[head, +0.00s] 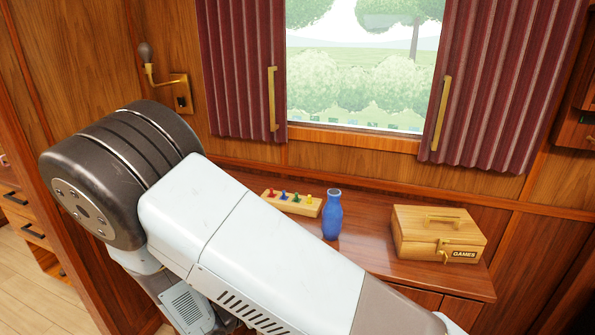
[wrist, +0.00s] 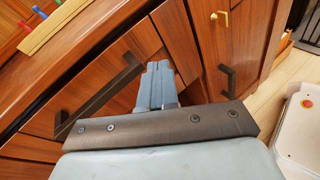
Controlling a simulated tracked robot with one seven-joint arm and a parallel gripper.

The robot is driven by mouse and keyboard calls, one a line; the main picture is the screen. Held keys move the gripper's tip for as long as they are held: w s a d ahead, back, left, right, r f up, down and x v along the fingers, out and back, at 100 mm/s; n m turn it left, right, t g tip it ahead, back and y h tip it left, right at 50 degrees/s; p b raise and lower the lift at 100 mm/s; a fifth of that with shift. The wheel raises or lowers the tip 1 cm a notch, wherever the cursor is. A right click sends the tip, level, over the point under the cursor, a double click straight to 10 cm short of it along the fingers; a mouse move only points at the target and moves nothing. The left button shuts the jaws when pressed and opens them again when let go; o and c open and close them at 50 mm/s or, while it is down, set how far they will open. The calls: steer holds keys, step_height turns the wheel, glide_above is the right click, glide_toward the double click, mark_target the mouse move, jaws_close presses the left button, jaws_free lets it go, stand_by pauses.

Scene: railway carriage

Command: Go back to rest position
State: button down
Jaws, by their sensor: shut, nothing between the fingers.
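My gripper (wrist: 157,85) shows in the wrist view with its two grey-blue fingers together and nothing between them. It is in front of the wooden cabinet (wrist: 185,50), over or near its drawer fronts; I cannot tell whether it touches them. In the head view my arm crosses from the left to the bottom right, and the gripper itself is not visible there.
On the cabinet top (head: 360,255) stand a peg board (head: 291,205) with coloured pegs, a blue vase (head: 332,215) and a wooden GAMES box (head: 440,233). Black handles (wrist: 228,82) stick out near my gripper. Bare floor (wrist: 262,105) shows at the right of the wrist view.

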steer(key=d+r+m+g+y, duration=0.5)
steer(key=d+r+m+g, duration=0.7)
steer(key=d+r, duration=0.8)
steer(key=s+d+r+m+t+y, duration=0.3)
steer(key=s+d+r+m, duration=0.2)
steer(key=r, duration=0.3)
steer(key=s+d+r+m+t+y, duration=0.2)
steer(key=s+d+r+m+t, duration=0.1)
steer(key=s+r+m, duration=0.4)
steer(key=shift+s+d+r+t+y, duration=0.2)
steer(key=shift+d+r+t+y, duration=0.2)
steer(key=shift+d+r, duration=0.5)
